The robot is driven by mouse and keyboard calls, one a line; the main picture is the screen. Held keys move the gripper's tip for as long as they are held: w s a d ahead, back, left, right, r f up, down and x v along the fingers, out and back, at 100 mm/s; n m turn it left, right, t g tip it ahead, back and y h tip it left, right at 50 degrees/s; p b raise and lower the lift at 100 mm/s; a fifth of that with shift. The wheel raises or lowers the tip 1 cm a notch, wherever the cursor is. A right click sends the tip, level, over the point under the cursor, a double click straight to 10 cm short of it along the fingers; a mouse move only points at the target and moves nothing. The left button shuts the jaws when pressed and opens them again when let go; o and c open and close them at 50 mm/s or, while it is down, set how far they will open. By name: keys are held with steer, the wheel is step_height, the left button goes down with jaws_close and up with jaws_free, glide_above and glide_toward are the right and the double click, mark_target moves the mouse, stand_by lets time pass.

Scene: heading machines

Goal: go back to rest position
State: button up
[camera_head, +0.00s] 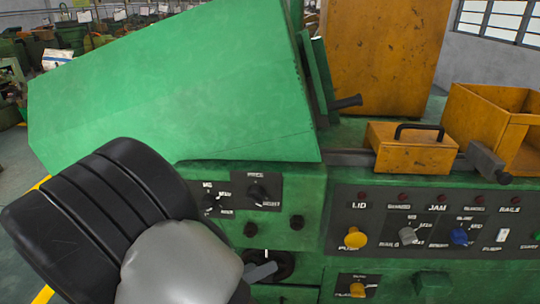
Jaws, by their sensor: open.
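My arm (110,200), a black ribbed section with a rounded grey part, fills the lower left of the head view. It stands in front of the green machine (180,90) and covers part of its front. I cannot make out my gripper or its fingertips. Right of the arm is a black round switch (284,262) with a grey lever-like piece across it. I cannot tell whether that piece belongs to the machine.
The control panel (440,270) at the right has a yellow button (355,238), a grey knob (408,236) and a blue knob (459,237). A yellow lid with a black handle (410,150) and an open yellow box (495,115) are on top. Floor shows at far left.

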steer(key=s+d+r+m+g+y+p, duration=0.4)
steer(key=d+r+m+g, duration=0.4)
steer(key=d+r+m, duration=0.8)
steer(key=s+d+r+m+t+y+p, duration=0.1)
steer(key=s+r+m+t+y, duration=0.1)
steer(key=m, duration=0.7)
steer(key=s+d+r+m+t+y, duration=0.1)
steer(key=s+r+m+y, duration=0.3)
steer(key=r+m, duration=0.5)
steer(key=shift+s+r+m+t+p, duration=0.35)
steer(key=shift+s+t, duration=0.25)
steer(key=shift+s, duration=0.4)
